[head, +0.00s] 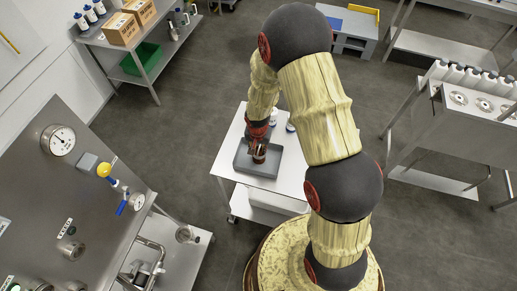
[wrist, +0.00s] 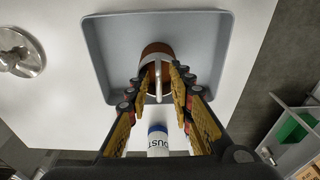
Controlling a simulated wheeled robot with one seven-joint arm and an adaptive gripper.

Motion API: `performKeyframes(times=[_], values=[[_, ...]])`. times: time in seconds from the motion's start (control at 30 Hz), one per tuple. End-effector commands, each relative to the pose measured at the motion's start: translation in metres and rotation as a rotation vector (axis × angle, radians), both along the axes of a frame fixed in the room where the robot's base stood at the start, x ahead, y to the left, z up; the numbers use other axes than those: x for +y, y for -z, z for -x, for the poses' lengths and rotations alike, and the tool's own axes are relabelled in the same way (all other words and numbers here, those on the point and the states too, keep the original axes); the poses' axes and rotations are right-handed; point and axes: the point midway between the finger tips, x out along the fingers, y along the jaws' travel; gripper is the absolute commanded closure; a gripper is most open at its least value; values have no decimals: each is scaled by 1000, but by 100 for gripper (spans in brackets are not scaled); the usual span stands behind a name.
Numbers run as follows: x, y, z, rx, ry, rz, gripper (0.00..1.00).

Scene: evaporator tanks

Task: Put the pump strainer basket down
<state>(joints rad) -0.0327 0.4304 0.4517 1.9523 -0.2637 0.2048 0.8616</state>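The pump strainer basket (wrist: 157,51) is a reddish-brown cylinder with a grey wire handle (wrist: 158,82). It appears to stand inside a shallow grey tray (wrist: 105,50) on a white-topped cart (wrist: 60,110). In the head view the basket (head: 260,153) shows small and dark in the tray (head: 242,164), partly behind my wrist. My gripper (wrist: 160,78) is over the basket, its fingers on either side of the handle. A gap shows between each finger and the handle, so it looks open. The fingers hide part of the basket's lower side.
A white bottle with a blue band (wrist: 157,140) stands just outside the tray, close to my fingers. A round metal fitting (wrist: 22,52) lies on the cart. The steel gauge panel (head: 75,190) is at left. The tray has free room around the basket.

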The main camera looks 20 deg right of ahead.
Motion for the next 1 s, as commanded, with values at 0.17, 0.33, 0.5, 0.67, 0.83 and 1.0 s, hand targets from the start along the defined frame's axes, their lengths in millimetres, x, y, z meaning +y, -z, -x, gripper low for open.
performKeyframes(times=[0.17, 0.33, 0.5, 0.67, 0.83, 1.0], values=[[0, -1, 0, 0, 0, 0, 77], [0, -13, -1, -4, 0, 0, 77], [2, -43, 3, -5, 0, 0, 77], [4, -74, 7, -5, 0, 0, 77], [5, -101, 11, -3, 0, -1, 77], [6, -118, 13, -1, 0, 0, 77]])
